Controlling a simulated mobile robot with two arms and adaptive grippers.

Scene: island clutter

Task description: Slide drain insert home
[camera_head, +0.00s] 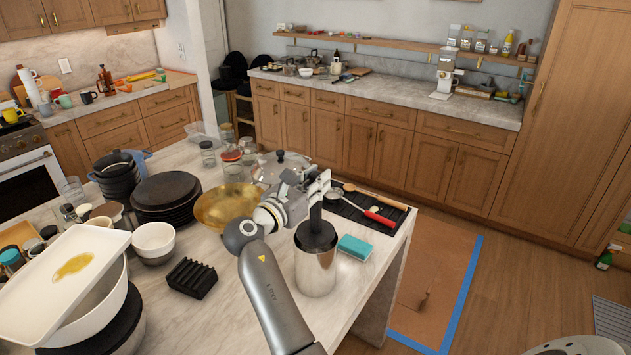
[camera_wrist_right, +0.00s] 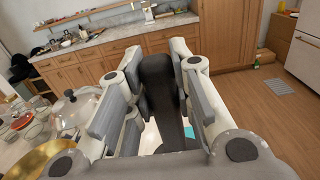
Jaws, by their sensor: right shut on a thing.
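The drain insert is a black piece with an upright handle (camera_head: 316,218) and a wider dark part at the mouth of a shiny steel canister (camera_head: 316,272). The canister stands upright on the island near its right end. My right gripper (camera_head: 318,190) is above the canister and shut on the top of the handle. In the right wrist view the dark handle (camera_wrist_right: 158,95) stands between the two fingers. How deep the insert sits inside the canister is hidden. My left gripper is not in view.
A teal sponge (camera_head: 355,246) lies right of the canister, and a black rack (camera_head: 191,278) stands to its left. A brass bowl (camera_head: 228,205) and a glass lid (camera_head: 282,167) are behind. A dark mat (camera_head: 372,205) holds utensils, including a red-handled one. The island's right edge is close.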

